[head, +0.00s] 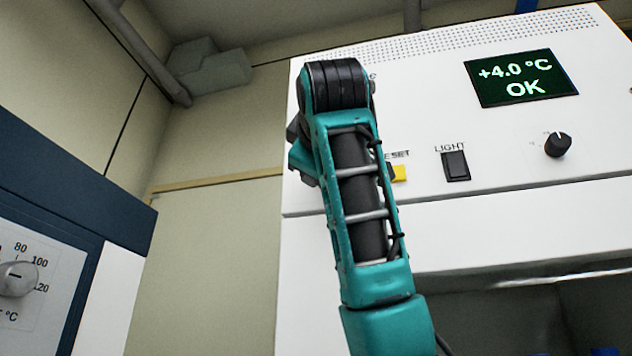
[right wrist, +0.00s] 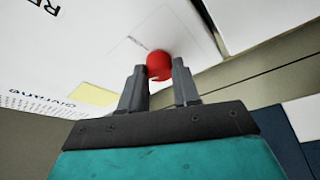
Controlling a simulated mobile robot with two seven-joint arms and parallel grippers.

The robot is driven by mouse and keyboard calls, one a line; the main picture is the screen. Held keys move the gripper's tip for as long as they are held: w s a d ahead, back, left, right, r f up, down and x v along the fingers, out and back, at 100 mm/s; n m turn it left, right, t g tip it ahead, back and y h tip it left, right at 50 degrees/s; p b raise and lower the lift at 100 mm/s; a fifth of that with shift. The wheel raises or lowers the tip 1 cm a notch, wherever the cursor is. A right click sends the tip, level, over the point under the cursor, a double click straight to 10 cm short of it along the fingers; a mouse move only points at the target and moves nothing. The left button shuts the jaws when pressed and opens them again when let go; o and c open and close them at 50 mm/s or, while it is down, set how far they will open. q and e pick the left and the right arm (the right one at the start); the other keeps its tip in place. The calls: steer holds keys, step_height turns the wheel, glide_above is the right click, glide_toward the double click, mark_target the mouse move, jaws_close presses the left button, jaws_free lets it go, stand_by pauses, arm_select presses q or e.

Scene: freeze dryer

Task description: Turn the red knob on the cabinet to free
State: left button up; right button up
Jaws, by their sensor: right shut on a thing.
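The red knob (right wrist: 159,66) shows in the right wrist view on the white cabinet front. My right gripper (right wrist: 159,72) has its two grey fingers on either side of the knob and is shut on it. In the head view my teal right arm reaches up in front of the white cabinet (head: 530,215) and hides the knob and the gripper's fingertips. Any position marks around the knob are too small or hidden to read. My left gripper is in neither view.
The cabinet carries a display (head: 521,78) reading +4.0 °C OK, a black dial (head: 558,145), a LIGHT switch (head: 456,166) and a yellow part (head: 399,173) by a RESET label, close to my arm. A blue-and-white unit with a dial (head: 17,279) stands at left.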

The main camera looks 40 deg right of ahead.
steer(key=shift+r+n+y+p, duration=0.15)
steer(key=shift+n+y+p, duration=0.45)
steer(key=shift+n, duration=1.3)
steer(key=shift+g, duration=0.3)
steer(key=o, duration=1.1)
steer(key=shift+c, duration=0.2)
steer(key=shift+s, duration=0.1)
steer(key=b+v, duration=0.5)
steer(key=v, duration=0.7)
steer(key=shift+s+a, duration=0.2)
steer(key=shift+s, duration=0.15)
